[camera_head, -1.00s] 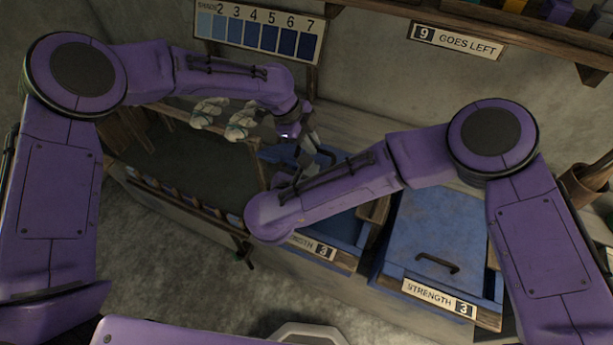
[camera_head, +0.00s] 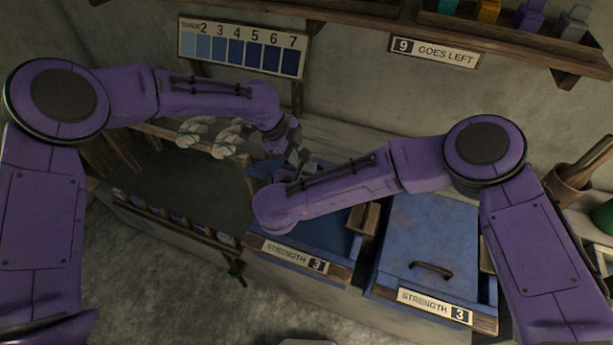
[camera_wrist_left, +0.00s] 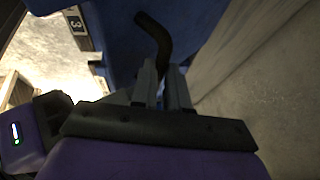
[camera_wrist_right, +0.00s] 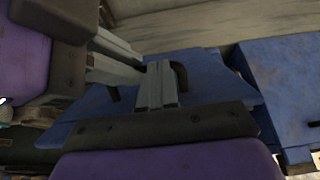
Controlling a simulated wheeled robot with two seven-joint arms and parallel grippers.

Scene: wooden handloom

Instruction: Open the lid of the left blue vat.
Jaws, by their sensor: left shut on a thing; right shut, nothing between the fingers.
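The left blue vat (camera_head: 352,249) stands at the middle with a "STRENGTH 3" label on its front; my right arm hides part of it. Its blue lid (camera_head: 262,167) shows behind that arm, raised toward the back; its exact angle is hard to tell. The lid's dark curved handle (camera_wrist_left: 155,35) is in the left wrist view, between the fingers of my left gripper (camera_wrist_left: 162,88), shut on it. My right gripper (camera_head: 298,158) is shut and empty close by. In the right wrist view its fingers (camera_wrist_right: 157,85) are beside the handle (camera_wrist_right: 181,77) and the left gripper's fingers (camera_wrist_right: 115,65).
A second blue vat with its lid (camera_head: 435,240) down stands to the right. A dark trough (camera_head: 185,190) lies to the left. The shade chart (camera_head: 240,50) and the "GOES LEFT" sign (camera_head: 434,51) are on the back wall. The two grippers are very close together.

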